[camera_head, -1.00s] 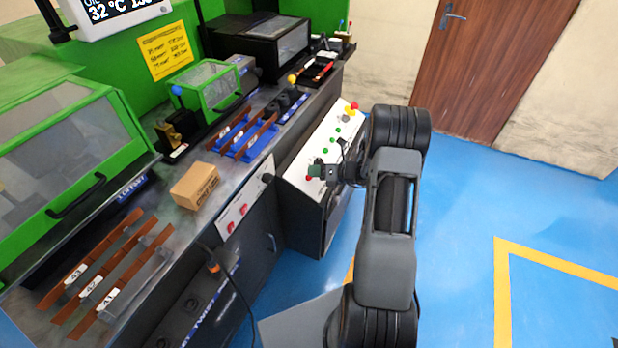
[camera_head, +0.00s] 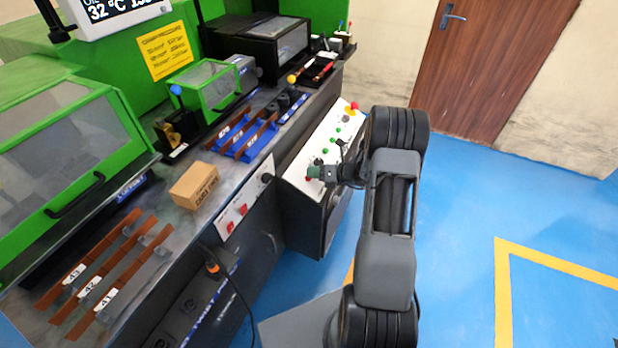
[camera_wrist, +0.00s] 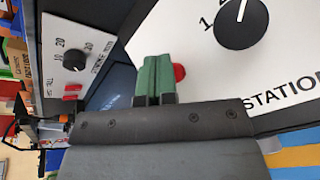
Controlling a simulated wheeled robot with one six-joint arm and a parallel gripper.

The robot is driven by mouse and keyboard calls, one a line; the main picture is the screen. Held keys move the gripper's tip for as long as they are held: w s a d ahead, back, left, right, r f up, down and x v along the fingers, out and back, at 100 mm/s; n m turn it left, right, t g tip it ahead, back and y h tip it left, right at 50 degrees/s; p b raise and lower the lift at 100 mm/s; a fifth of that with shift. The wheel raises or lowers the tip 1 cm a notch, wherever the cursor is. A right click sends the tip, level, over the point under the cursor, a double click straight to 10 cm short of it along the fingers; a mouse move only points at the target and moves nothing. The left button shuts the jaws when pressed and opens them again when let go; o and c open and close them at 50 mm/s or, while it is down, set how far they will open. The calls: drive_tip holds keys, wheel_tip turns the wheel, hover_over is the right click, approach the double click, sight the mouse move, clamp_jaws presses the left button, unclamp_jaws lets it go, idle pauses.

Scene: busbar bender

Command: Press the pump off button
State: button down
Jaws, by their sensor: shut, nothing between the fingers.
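The white control panel (camera_head: 324,128) slopes on the front of the machine bench and carries several green and red buttons. A red button (camera_wrist: 180,72) at its near end sits just beyond my fingertips in the wrist view, partly hidden by them. My gripper (camera_head: 315,172) is shut and empty, its green fingertips (camera_wrist: 155,80) together and pointing at the panel close to this button. I cannot tell whether they touch it. No label for the pump off button is readable.
A black rotary knob (camera_wrist: 242,22) is on the panel near my gripper. A second panel with red switches (camera_head: 229,227) is to the left. A cardboard box (camera_head: 195,186) and copper bars (camera_head: 104,272) lie on the bench. Blue floor is free to the right.

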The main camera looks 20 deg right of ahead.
drive_tip(key=shift+f, duration=0.2)
drive_tip(key=shift+r, duration=0.15)
idle(0.3)
drive_tip(key=shift+s+d+r+p, duration=0.25)
drive_tip(key=shift+s+r+p, duration=0.05)
drive_tip(key=shift+r+p, duration=0.45)
drive_tip(key=r+p, duration=0.1)
drive_tip(key=s+d+r+p, duration=0.1)
drive_tip(key=r, duration=0.1)
drive_tip(key=r+p, duration=0.1)
drive_tip(key=p, duration=0.1)
drive_tip(key=shift+s+d+r, duration=0.2)
drive_tip(key=shift+s+d, duration=0.05)
drive_tip(key=shift+s, duration=0.05)
idle(0.5)
